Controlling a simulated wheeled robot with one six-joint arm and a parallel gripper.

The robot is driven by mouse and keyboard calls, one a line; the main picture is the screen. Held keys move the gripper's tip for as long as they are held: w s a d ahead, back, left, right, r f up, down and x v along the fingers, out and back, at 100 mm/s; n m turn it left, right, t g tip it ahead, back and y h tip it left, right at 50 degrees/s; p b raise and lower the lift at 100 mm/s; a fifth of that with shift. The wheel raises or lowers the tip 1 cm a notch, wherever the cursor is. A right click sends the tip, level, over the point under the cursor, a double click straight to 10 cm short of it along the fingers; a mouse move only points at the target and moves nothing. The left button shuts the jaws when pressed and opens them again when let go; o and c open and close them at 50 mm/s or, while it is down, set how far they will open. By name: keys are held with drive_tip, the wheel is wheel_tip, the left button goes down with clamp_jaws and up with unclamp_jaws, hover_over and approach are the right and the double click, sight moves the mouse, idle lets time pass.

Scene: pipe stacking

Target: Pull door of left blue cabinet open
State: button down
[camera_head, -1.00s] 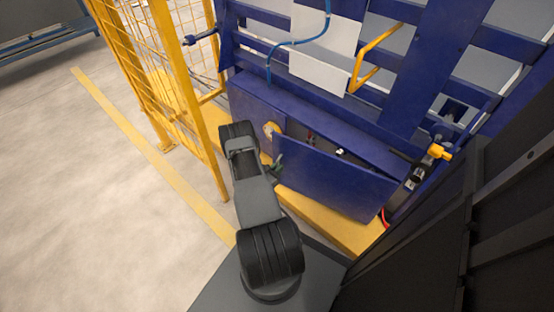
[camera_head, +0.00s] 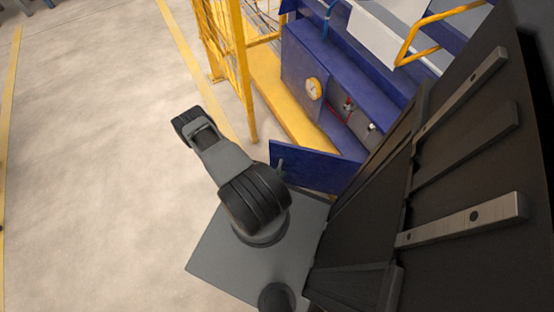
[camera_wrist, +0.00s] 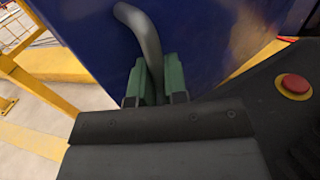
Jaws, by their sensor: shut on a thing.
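The left blue cabinet (camera_head: 300,62) stands at upper right in the head view, with a round yellow gauge on its front. Its blue door (camera_head: 310,168) is swung well out from the front, and the inside shows. In the wrist view the door (camera_wrist: 88,40) fills the upper middle, with a grey curved handle (camera_wrist: 146,42) on it. My gripper (camera_wrist: 156,84) has green fingers, shut around the lower part of this handle.
A yellow mesh fence (camera_head: 222,60) stands left of the cabinet. A yellow plinth (camera_head: 285,110) runs along the cabinet's foot. Red piping and fittings (camera_head: 348,104) show inside the cabinet. The floor (camera_head: 90,170) to the left is clear.

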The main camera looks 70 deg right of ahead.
drive_tip(key=shift+s+a, duration=0.2)
drive_tip(key=shift+a, duration=0.35)
drive_tip(key=c, duration=1.2)
unclamp_jaws()
drive_tip(key=shift+o, duration=0.2)
drive_tip(key=shift+t, duration=0.3)
drive_tip(key=shift+w, duration=0.1)
drive_tip(key=p+v, duration=0.1)
drive_tip(key=v, duration=1.2)
drive_tip(key=shift+a+f, duration=0.2)
drive_tip(key=shift+a, duration=0.15)
drive_tip(key=shift+c, duration=1.4)
